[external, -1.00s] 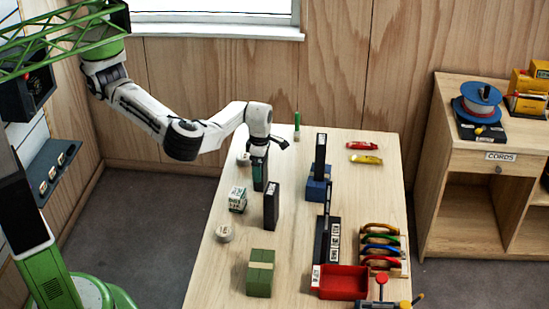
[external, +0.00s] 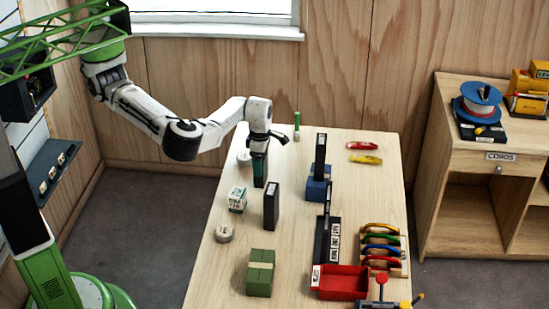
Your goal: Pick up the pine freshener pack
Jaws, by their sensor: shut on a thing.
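The pine freshener pack appears to be the dark, upright green-and-black pack (external: 260,171) at the far left part of the table. My gripper (external: 261,153) is above it, pointing down, and is shut on its top end. The finger tips are small and partly hidden. The pack stays upright; its lower end is at or just above the table top, and I cannot tell which for sure.
A black upright box (external: 271,205) stands close in front of the pack. A green-and-white carton (external: 237,199) and white round items (external: 224,233) are to the left. A blue block (external: 318,191) with a dark upright box is to the right. Green blocks (external: 260,273) stand nearer.

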